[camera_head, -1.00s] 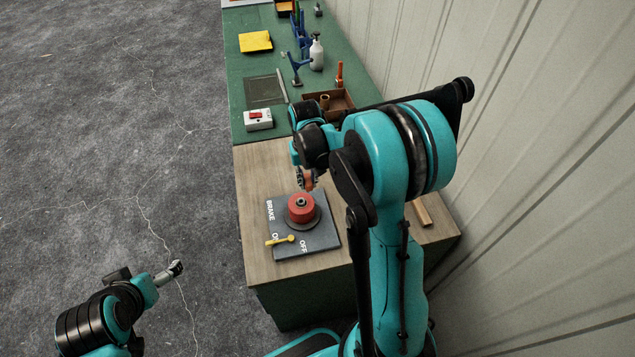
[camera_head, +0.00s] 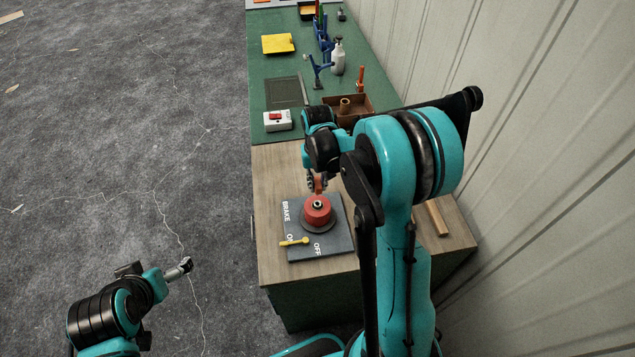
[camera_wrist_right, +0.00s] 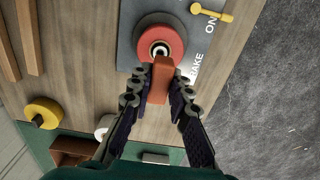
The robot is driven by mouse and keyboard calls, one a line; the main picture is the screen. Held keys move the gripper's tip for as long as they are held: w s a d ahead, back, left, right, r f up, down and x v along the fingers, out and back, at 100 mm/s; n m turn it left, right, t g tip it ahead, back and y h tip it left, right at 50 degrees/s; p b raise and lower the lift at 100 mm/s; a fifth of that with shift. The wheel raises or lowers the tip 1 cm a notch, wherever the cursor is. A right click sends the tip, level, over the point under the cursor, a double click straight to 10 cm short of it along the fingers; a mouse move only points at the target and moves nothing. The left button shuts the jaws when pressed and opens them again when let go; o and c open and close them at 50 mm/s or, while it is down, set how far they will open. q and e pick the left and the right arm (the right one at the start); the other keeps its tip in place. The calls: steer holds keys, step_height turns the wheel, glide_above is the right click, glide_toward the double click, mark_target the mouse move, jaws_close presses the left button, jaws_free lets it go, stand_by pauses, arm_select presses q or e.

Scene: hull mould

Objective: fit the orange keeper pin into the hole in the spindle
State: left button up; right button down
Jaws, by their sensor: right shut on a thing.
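The red spindle (camera_head: 317,216) stands on the dark brake plate (camera_head: 337,240) on the wooden bench; its pale metal centre also shows in the right wrist view (camera_wrist_right: 160,49). My right gripper (camera_head: 317,184) is just behind the spindle in the head view. In the right wrist view its fingers (camera_wrist_right: 160,79) are shut on the orange keeper pin (camera_wrist_right: 160,84), seen as a blocky orange piece.
A yellow lever (camera_head: 294,242) sits on the plate near the ON mark. A wooden bar (camera_head: 437,218) lies to the right. A brown tray (camera_head: 366,103), a white box with a red switch (camera_head: 278,120) and a spray bottle (camera_head: 338,58) stand farther back. The wall is close on the right.

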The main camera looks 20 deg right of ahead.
mark_target(317, 183)
steer(key=shift+f+b, duration=1.4)
steer(key=shift+f, duration=0.55)
steer(key=shift+b, duration=0.4)
steer(key=shift+f+b, duration=1.9)
steer(key=shift+f, duration=0.25)
steer(key=c, duration=1.3)
jaws_free()
steer(key=shift+c, duration=0.2)
step_height(317, 183, up, 12)
steer(key=shift+s+a, duration=0.1)
